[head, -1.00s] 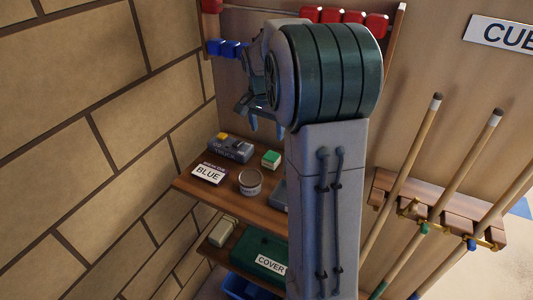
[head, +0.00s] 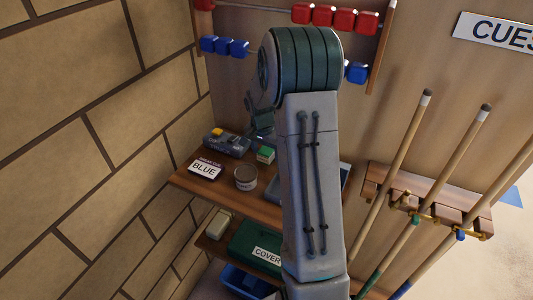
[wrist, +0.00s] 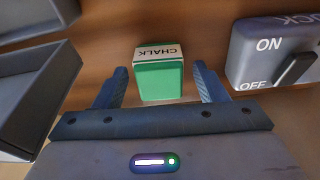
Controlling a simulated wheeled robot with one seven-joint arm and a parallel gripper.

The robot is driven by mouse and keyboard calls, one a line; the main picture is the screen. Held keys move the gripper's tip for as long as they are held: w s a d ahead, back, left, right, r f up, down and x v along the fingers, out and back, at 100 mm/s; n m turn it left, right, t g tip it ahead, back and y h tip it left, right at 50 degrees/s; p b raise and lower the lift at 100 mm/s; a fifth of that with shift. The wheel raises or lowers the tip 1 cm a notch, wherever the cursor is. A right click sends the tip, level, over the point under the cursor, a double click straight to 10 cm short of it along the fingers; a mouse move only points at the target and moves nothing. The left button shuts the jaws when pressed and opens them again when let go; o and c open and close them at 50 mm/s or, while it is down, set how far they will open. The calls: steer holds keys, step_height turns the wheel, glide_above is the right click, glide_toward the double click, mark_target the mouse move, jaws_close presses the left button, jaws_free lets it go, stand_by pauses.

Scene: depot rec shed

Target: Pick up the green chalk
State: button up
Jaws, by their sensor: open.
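The green chalk (head: 265,155) is a small green block with a pale face, on the upper wooden shelf. In the wrist view the chalk (wrist: 160,75) shows a white label reading CHALK and lies ahead of and between my fingers. My gripper (wrist: 160,88) is open and empty, with one finger on each side of the line to the chalk and a gap visible on both sides. In the head view my gripper (head: 262,132) is just above and behind the chalk, partly hidden by my arm.
A grey switch box (head: 227,143), marked ON and OFF in the wrist view (wrist: 272,55), stands close beside the chalk. A BLUE card (head: 206,169) and a round tin (head: 245,178) are nearer. A grey tray (wrist: 28,95) lies on the other side. Cues (head: 455,165) stand right.

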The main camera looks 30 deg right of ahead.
steer(key=shift+f, duration=0.15)
steer(key=shift+c, duration=0.3)
steer(key=c, duration=1)
